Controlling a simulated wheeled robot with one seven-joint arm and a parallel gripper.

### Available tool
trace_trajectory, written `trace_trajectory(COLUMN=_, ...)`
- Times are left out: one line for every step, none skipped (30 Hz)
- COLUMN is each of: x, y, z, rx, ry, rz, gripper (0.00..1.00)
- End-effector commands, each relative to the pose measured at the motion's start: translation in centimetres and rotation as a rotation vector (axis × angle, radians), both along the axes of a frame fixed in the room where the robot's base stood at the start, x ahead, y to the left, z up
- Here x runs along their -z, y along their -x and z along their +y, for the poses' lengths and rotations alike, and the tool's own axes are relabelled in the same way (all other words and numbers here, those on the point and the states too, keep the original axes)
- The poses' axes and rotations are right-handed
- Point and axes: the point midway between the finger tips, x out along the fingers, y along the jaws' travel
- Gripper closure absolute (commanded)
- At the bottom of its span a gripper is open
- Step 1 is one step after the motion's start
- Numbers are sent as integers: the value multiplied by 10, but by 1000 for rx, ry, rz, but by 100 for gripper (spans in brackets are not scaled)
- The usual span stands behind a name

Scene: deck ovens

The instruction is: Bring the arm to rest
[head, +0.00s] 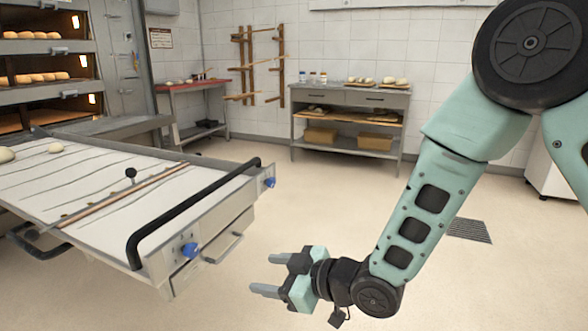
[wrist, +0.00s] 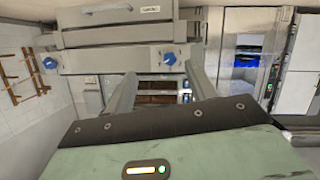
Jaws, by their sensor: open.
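My gripper (head: 271,274) is open and empty in the head view. Its two grey fingers point left, toward the near end of the oven loader, with a clear gap between them and the loader. My arm comes down from the upper right, bent at the elbow, over open floor. In the wrist view the two fingers of my gripper (wrist: 165,90) stand apart with nothing between them.
The loader (head: 160,252) has a black handle bar (head: 195,212) and blue knobs; pale dough pieces lie on its belt. Deck ovens (head: 50,75) with loaves stand behind. A grey table (head: 350,97) and a red-topped table (head: 192,86) line the back wall. The middle floor is clear.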

Motion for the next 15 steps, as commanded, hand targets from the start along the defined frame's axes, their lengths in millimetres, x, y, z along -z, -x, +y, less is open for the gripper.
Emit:
trace_trajectory(x=-8, y=4, z=-6, rx=28, ry=65, rz=33, gripper=44)
trace_trajectory(x=-9, y=7, z=-12, rx=49, ry=108, rz=64, gripper=44)
trace_trajectory(x=-11, y=13, z=-20, rx=77, ry=163, rz=105, gripper=44)
trace_trajectory(x=-12, y=18, z=-27, rx=99, ry=205, rz=136, gripper=44)
trace_trajectory(x=-14, y=23, z=-34, rx=122, ry=244, rz=170, gripper=44)
trace_trajectory(x=-15, y=32, z=-44, rx=153, ry=296, rz=216, gripper=44)
trace_trajectory(x=-17, y=39, z=-52, rx=176, ry=334, rz=251, gripper=44)
trace_trajectory(x=-19, y=47, z=-60, rx=199, ry=370, rz=287, gripper=44)
trace_trajectory(x=-22, y=59, z=-72, rx=230, ry=417, rz=336, gripper=44)
trace_trajectory(x=-24, y=68, z=-80, rx=253, ry=452, rz=374, gripper=44)
trace_trajectory(x=-26, y=78, z=-89, rx=277, ry=484, rz=413, gripper=44)
trace_trajectory(x=-29, y=93, z=-101, rx=305, ry=527, rz=463, gripper=44)
trace_trajectory(x=-31, y=103, z=-109, rx=326, ry=556, rz=500, gripper=44)
trace_trajectory(x=-33, y=114, z=-117, rx=346, ry=584, rz=536, gripper=44)
trace_trajectory(x=-36, y=128, z=-127, rx=368, ry=617, rz=581, gripper=44)
